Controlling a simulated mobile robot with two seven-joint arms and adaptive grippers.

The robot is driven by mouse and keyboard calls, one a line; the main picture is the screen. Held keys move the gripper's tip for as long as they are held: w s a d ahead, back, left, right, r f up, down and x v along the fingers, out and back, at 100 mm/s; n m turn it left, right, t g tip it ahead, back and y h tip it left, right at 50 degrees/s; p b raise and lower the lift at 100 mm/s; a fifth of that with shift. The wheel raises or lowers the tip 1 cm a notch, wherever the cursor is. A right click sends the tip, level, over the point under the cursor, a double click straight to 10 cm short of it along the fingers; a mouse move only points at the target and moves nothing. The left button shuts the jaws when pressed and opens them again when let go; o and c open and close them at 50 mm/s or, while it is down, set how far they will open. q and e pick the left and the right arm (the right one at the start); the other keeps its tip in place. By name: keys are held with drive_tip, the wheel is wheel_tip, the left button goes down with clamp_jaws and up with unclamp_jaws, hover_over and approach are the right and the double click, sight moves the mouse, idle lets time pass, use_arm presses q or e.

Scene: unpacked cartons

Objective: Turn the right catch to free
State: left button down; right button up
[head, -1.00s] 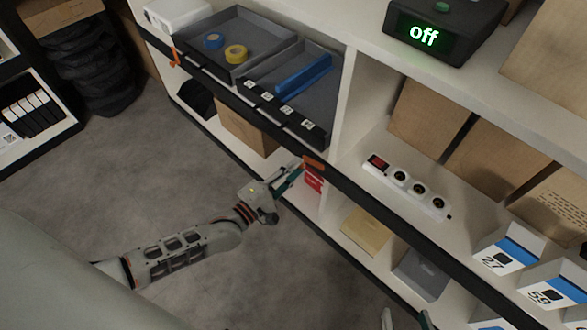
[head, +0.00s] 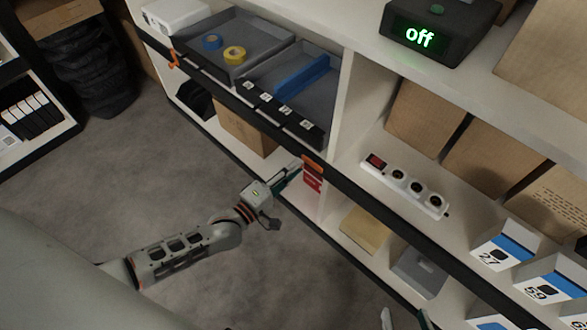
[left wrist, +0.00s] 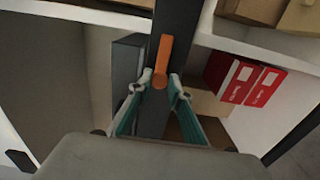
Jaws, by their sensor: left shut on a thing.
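The right catch (head: 313,164) is a small orange lever on the black front rail of the shelf, below the right end of the dark drawer tray. In the left wrist view the catch (left wrist: 163,55) lies lengthwise along the dark rail, its round end between my fingers. My left gripper (head: 297,172) is shut on the catch, with teal fingers on both sides of it in the left wrist view (left wrist: 164,88). A second orange catch (head: 174,59) sits at the rail's far left end. My right gripper (head: 406,319) shows only its separated fingertips at the bottom edge.
A grey tray (head: 262,52) holds tape rolls, and the tray beside it (head: 333,92) holds a blue piece. A black box (head: 441,30) displays "off". A power strip (head: 404,187) and cartons stand on the right shelf. Red boxes (left wrist: 246,82) are below the rail.

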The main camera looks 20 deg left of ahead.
use_arm(q)
drive_tip(key=c, duration=1.9)
unclamp_jaws()
drive_tip(key=v, duration=1.2)
drive_tip(key=shift+r, duration=0.1)
